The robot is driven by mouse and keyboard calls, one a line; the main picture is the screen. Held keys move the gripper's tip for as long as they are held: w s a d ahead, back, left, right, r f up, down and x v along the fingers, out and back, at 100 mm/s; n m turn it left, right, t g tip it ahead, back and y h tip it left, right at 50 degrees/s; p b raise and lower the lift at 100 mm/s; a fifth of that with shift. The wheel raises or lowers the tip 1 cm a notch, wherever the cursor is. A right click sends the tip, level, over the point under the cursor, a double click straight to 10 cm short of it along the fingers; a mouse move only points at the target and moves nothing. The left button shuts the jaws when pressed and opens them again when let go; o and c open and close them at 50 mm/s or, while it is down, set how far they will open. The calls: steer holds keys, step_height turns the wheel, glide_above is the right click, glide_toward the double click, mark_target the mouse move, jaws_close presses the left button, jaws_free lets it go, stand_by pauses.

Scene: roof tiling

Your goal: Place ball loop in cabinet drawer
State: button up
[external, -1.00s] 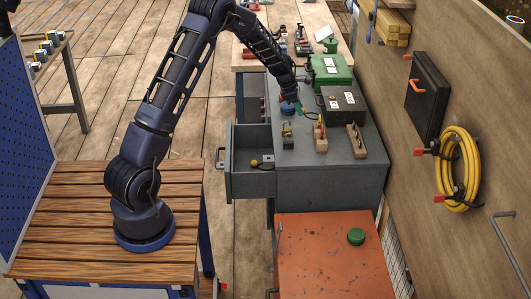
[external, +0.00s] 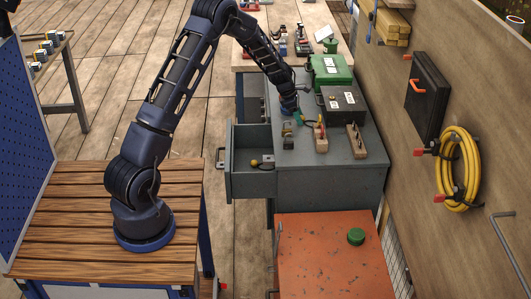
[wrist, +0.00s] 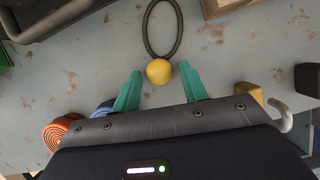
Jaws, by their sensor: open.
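The ball loop, a yellow ball (wrist: 159,71) with a dark cord loop (wrist: 178,30), lies on the grey cabinet top in the wrist view. My gripper (wrist: 160,71) is open, its two teal fingers on either side of the ball with a gap showing on each side. In the external view my gripper (external: 298,113) is low over the grey cabinet (external: 325,182); I cannot make out the ball loop there. The cabinet drawer (external: 251,185) is pulled open to the left. A small yellow ball with a dark piece (external: 255,163) lies inside it.
A black case (external: 345,102) and green case (external: 330,70) stand at the cabinet's back. Wooden blocks (external: 356,142) stand right of my gripper. An orange coil (wrist: 60,132) and a yellow block (wrist: 248,92) lie near my gripper. An orange cabinet (external: 330,255) stands in front.

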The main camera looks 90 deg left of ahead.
steer(key=d+v, duration=0.1)
steer(key=v, duration=1.1)
steer(key=d+r+m, duration=0.5)
steer(key=d+r, duration=0.2)
steer(key=d, duration=0.4)
steer(key=d+r+m, duration=0.6)
steer(key=d+r, duration=0.1)
steer(key=d, duration=0.4)
steer(key=d+r+m, duration=0.5)
steer(key=d+r, duration=0.2)
steer(key=d, duration=0.5)
steer(key=s+d+r+m, duration=0.3)
steer(key=s+d+m, duration=1.5)
steer(key=s+d, duration=0.5)
steer(key=shift+s+y, duration=0.3)
steer(key=shift+s, duration=0.55)
steer(key=shift+o, duration=0.6)
steer(key=shift+s+d+m, duration=0.1)
steer(key=shift+s+m, duration=0.2)
steer(key=shift+s, duration=0.1)
